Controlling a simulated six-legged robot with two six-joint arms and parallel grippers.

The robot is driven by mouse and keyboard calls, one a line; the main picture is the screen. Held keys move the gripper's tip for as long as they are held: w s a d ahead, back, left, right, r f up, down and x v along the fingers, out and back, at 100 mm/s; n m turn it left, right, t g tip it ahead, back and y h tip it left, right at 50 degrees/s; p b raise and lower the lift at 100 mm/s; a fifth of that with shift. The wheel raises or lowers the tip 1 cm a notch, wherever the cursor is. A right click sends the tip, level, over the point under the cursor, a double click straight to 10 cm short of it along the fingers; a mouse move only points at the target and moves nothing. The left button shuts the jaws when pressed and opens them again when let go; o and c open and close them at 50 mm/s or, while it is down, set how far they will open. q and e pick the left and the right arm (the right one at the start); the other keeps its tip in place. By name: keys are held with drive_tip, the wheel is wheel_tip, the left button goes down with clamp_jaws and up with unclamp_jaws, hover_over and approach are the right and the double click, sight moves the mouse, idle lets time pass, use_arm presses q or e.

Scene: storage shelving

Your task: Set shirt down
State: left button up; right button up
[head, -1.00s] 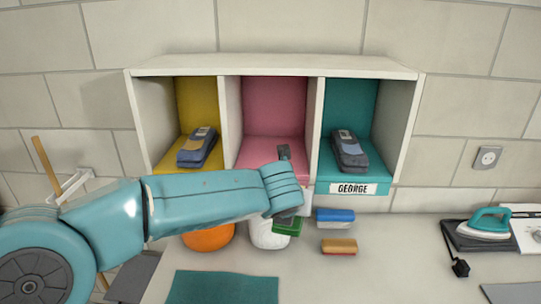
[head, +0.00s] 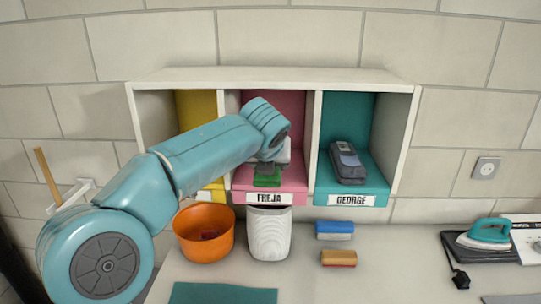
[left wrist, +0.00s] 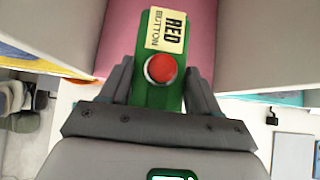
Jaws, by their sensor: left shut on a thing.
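My left gripper (head: 268,166) is at the mouth of the pink middle compartment (head: 308,146), labelled FREJA, of the white shelf unit (head: 270,73). It is shut on a green box (head: 267,181) just over that compartment's floor; I cannot tell whether the box touches it. In the left wrist view the green box (left wrist: 150,95) shows a red button (left wrist: 160,68) and a label reading RED BUTTON, between both fingers. I make out no shirt. My right gripper is not in view.
The teal compartment (head: 325,183), labelled GEORGE, holds a grey-blue item (head: 346,163). My arm mostly hides the yellow compartment (head: 195,104). Below stand an orange bowl (head: 203,238), a white bin (head: 269,236) and two brushes (head: 335,229). An iron (head: 487,234) is at right.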

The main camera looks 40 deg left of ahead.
use_arm(q)
drive_tip(key=w+a+p, duration=0.1)
drive_tip(key=w+a, duration=0.1)
drive_tip(key=w+a+p, duration=0.1)
drive_tip(key=w+a, duration=0.1)
drive_tip(key=w, duration=0.1)
drive_tip(key=shift+w+a, duration=0.15)
drive_tip(key=shift+a, duration=0.05)
wheel_tip(320, 180, down, 3)
drive_tip(key=shift+d+f+b, duration=0.1)
drive_tip(key=shift+b, duration=0.2)
drive_tip(key=shift+f, duration=0.2)
drive_tip(key=o, duration=1.2)
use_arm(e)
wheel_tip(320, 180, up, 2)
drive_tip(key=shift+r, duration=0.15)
